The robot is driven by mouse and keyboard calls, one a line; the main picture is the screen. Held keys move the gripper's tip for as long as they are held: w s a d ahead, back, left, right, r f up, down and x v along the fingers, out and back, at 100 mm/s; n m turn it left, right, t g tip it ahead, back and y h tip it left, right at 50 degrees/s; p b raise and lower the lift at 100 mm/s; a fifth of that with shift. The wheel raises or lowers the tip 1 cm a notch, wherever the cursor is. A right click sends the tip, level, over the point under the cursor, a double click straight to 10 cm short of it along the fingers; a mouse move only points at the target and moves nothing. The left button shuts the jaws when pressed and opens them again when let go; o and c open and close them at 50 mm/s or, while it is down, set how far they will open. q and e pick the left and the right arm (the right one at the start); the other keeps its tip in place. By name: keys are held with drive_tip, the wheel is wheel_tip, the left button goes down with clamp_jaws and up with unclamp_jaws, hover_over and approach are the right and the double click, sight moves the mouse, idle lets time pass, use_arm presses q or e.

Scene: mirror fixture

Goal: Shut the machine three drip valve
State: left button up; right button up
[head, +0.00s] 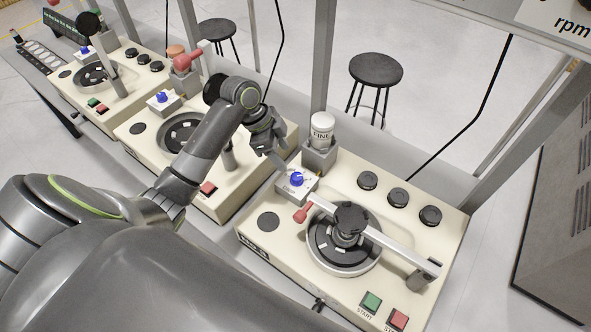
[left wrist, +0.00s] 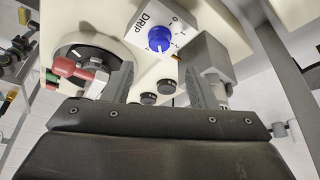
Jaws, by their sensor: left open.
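The nearest machine (head: 262,270) at the right has a white drip box with a blue drip knob (head: 297,179). I cannot read a number on this machine. In the left wrist view the blue knob (left wrist: 160,39) sits on a white face marked DRIP with a printed scale. Its pointer setting is too small to tell. My left gripper (head: 279,147) is open and empty, up and left of that knob in the head view. In the left wrist view the knob lies beyond and between its fingers (left wrist: 163,92), apart from them. My right gripper is not in view.
A bottle marked FINE (head: 321,130) stands in a grey holder behind the drip box. A red-tipped arm (head: 385,240) lies across the round plate. Two similar machines (head: 150,150) (head: 62,92) stand to the left, with blue knobs. A grey post (head: 323,60) rises behind.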

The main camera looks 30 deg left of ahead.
sight(297, 176)
use_arm(q)
drive_tip(key=x, duration=0.3)
drive_tip(key=shift+d+f+p, duration=0.25)
drive_tip(key=shift+f+p, duration=0.05)
drive_tip(key=shift+p, duration=0.1)
drive_tip(key=p+x, duration=0.1)
drive_tip(key=x, duration=0.4)
drive_tip(key=shift+a, duration=0.15)
drive_tip(key=shift+f, duration=0.35)
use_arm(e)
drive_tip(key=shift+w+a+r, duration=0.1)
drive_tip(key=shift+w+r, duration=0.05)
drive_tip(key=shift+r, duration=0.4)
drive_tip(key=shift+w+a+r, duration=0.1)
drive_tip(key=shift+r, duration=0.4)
use_arm(q)
drive_tip(key=shift+w, duration=0.1)
drive_tip(key=c, duration=1)
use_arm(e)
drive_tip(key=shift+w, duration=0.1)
